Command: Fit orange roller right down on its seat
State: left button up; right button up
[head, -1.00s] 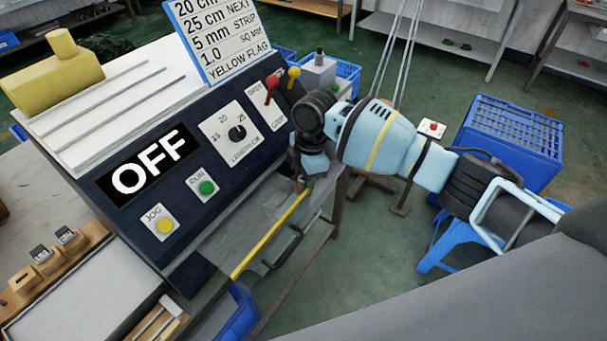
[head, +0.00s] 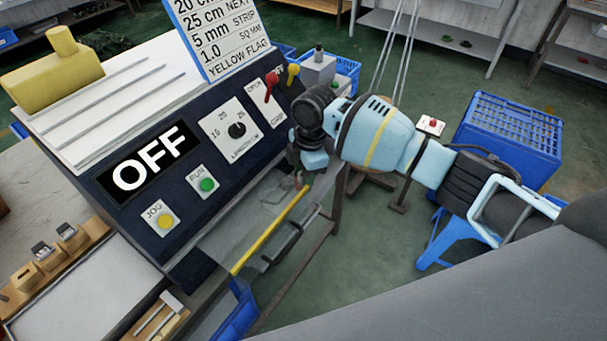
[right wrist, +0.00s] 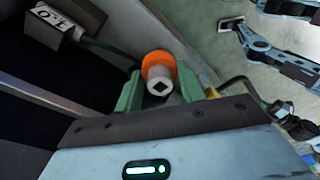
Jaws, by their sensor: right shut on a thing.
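In the right wrist view an orange roller (right wrist: 157,62) with a pale grey hub (right wrist: 161,81) sits between the green fingers of my right gripper (right wrist: 160,88). The hub has a dark square hole and faces the camera. The gripper is shut on the roller. In the head view my right gripper (head: 303,180) points down at the right front end of the machine (head: 225,165), above its clear cover and yellow bar. The roller cannot be made out there. The seat is not clearly visible in either view, so I cannot tell whether the roller touches it. My left gripper is not in view.
The machine's screen (head: 148,160) reads OFF. A red lever (head: 271,87) and a yellow lever (head: 293,74) stand close behind my right gripper. A yellow bar (head: 270,230) runs along the machine's front. A blue crate (head: 510,135) stands at the right.

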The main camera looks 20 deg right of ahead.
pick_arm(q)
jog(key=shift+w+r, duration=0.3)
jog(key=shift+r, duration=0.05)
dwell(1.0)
